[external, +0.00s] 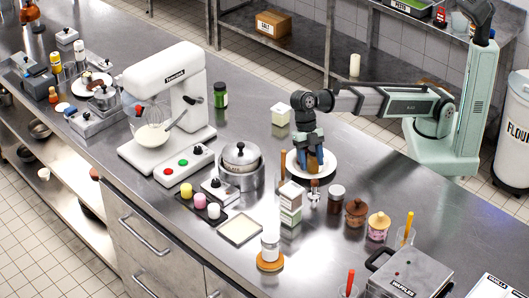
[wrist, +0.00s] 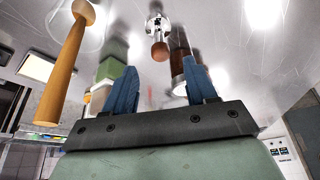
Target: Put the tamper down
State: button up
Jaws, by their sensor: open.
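The tamper, with a brown knob and a metal lower part, stands upright on the steel counter in front of the white plate in the external view (external: 314,190). It also shows at the top middle of the wrist view (wrist: 158,44), which pictures the scene upside down. My gripper (external: 314,166) points down over the white plate (external: 329,172), just behind the tamper. Its blue fingers (wrist: 162,88) are apart, and I see nothing held between them in the wrist view. A brown shape shows by the fingers in the external view; I cannot tell what it is.
A wooden stick-like tool (external: 283,163) stands left of my gripper. Stacked green-and-white boxes (external: 290,202), a dark jar (external: 336,197) and brown-lidded jar (external: 355,212) stand close to the tamper. A pot (external: 240,176) and mixer (external: 165,95) are further left. Bare counter lies right of the plate.

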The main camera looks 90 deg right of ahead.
jog(key=shift+v, duration=1.25)
